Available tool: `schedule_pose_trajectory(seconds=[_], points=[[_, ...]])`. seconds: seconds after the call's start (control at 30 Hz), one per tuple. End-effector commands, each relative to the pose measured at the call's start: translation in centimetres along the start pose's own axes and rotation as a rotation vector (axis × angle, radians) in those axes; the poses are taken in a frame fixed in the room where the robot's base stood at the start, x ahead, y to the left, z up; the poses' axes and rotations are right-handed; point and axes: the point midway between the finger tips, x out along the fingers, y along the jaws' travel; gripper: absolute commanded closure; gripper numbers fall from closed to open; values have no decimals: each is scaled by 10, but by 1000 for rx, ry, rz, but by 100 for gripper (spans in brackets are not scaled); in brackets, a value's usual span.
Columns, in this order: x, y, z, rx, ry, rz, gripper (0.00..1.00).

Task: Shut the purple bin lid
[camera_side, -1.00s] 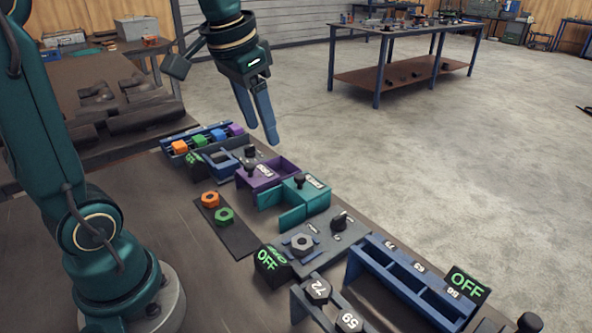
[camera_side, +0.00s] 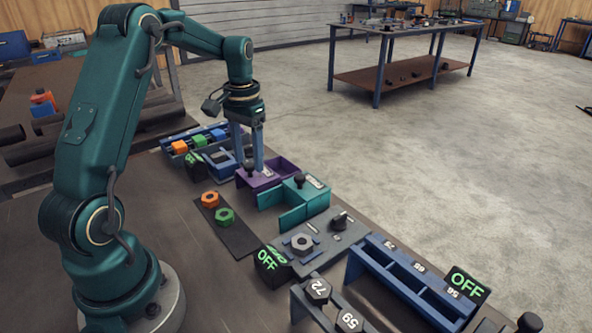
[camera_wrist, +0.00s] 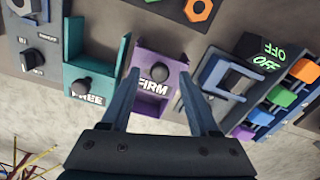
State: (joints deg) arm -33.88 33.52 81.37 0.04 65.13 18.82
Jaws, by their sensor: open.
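The purple bin (camera_side: 287,168) stands in the row on the bench. Its purple lid (camera_side: 264,181) has a black knob (camera_side: 248,167) and covers the near-left part; the far-right part is uncovered. In the wrist view the lid (camera_wrist: 153,54) bears a "FIRM" label, and its knob (camera_wrist: 160,72) appears between my fingertips. My gripper (camera_side: 249,160) is open and low over the lid, one finger on each side of the knob. In the wrist view my gripper (camera_wrist: 158,75) hides part of the bin's sides. I cannot tell whether the fingers touch the knob.
A teal bin (camera_side: 290,217) with its own knob stands close to the right. A blue frame (camera_side: 222,157) and a rack with coloured blocks (camera_side: 200,140) lie to the left. A dark plate with orange and green nuts (camera_side: 237,238) is in front.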

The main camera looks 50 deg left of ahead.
Motion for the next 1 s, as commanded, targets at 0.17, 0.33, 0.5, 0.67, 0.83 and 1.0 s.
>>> schedule_pose_trajectory(seconds=[0.17, 0.33, 0.5, 0.67, 0.83, 1.0], points=[[9, 0, 0, 0, 0, 0, 39], [8, 0, 0, 1, 1, -1, 39], [8, 0, 0, 0, 1, -1, 92], [8, 0, 0, 1, 1, -1, 100], [8, 0, 0, 1, 1, -1, 100], [8, 0, 0, 1, 1, -1, 100]])
